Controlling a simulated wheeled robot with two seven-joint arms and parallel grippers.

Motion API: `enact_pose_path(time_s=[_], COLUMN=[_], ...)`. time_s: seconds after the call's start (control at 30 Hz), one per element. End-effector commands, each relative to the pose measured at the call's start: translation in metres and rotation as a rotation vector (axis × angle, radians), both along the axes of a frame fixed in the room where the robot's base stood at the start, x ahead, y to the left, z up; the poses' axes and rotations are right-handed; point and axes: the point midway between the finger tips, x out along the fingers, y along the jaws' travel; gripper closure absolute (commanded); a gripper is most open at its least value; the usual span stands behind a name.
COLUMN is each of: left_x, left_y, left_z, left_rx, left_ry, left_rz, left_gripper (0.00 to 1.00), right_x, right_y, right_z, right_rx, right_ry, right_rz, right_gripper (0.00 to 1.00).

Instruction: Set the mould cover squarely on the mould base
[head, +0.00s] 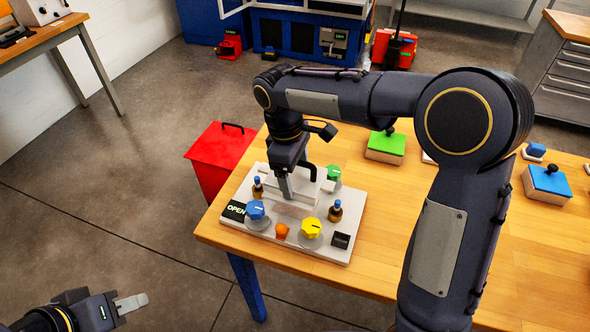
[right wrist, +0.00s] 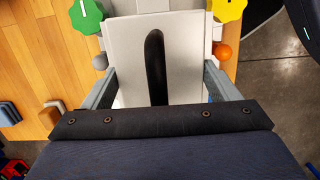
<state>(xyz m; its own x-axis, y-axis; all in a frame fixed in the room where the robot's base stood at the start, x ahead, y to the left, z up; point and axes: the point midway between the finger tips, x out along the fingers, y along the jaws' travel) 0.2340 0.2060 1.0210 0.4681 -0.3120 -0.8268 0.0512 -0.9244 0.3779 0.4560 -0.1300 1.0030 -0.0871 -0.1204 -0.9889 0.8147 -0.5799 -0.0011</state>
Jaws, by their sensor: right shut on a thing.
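The mould cover (head: 300,188) is a white block above the middle of a pale panel (head: 262,242) at the table's left end. In the right wrist view the cover (right wrist: 130,60) is a pale plate with a dark handle bar along its middle. My right gripper (head: 286,190) is shut on the cover, with a finger at each side. My left gripper (head: 132,304) is away at the lower left, seen side-on.
Around the cover are blue (head: 256,210), yellow (head: 310,227) and green (head: 334,173) knobs, an orange ball (head: 281,231) and an OPEN sign (head: 233,210). A red bin (head: 213,155) stands left of the table. Green (head: 386,144) and blue (head: 549,180) topped blocks lie further right.

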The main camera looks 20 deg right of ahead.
Motion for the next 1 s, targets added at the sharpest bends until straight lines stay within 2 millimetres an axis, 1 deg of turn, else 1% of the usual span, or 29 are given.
enact_pose_path(time_s=[0.7, 1.0], left_x=[0.0, 0.0], left_y=[0.0, 0.0], left_z=[-0.026, -0.033], left_rx=[0.0, 0.0], left_ry=[0.0, 0.0], left_rz=[0.0, 0.0], left_gripper=[0.66, 0.66], right_x=[0.001, 0.001], right_y=[0.0, 0.0], right_z=[-0.046, -0.059], right_rx=[0.0, 0.0], right_ry=[-0.001, -0.001], right_rz=[0.0, 0.0], right_gripper=[0.69, 0.69])
